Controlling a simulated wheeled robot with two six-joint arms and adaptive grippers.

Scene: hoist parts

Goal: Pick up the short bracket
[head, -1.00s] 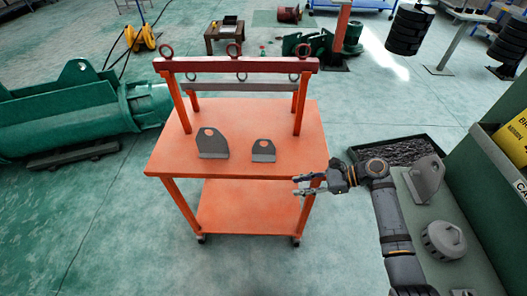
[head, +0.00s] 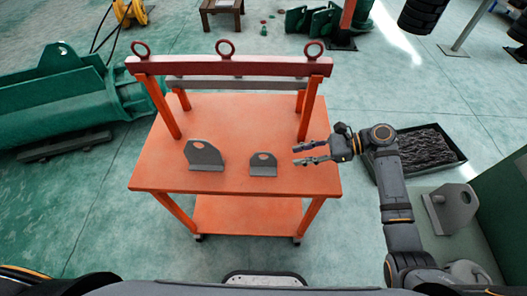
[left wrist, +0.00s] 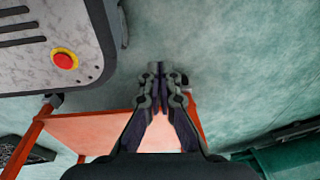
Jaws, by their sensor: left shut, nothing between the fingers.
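The short bracket (head: 263,165) is a small grey plate with a hole and a flat foot, standing on the orange table (head: 240,116). A larger grey bracket (head: 204,156) stands to its left, apart from it. My right gripper (head: 296,154) is open and empty over the table's right part, its fingers pointing left towards the short bracket with a gap between them. My left gripper (left wrist: 158,70) shows only in the left wrist view. It is shut and empty, and no bracket is visible there.
A dark red beam with rings (head: 226,66) spans the back of the table on orange posts. A green cylinder (head: 60,95) lies on the floor at left. A black tray (head: 456,151) and a grey-topped surface with another bracket (head: 452,209) are at right.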

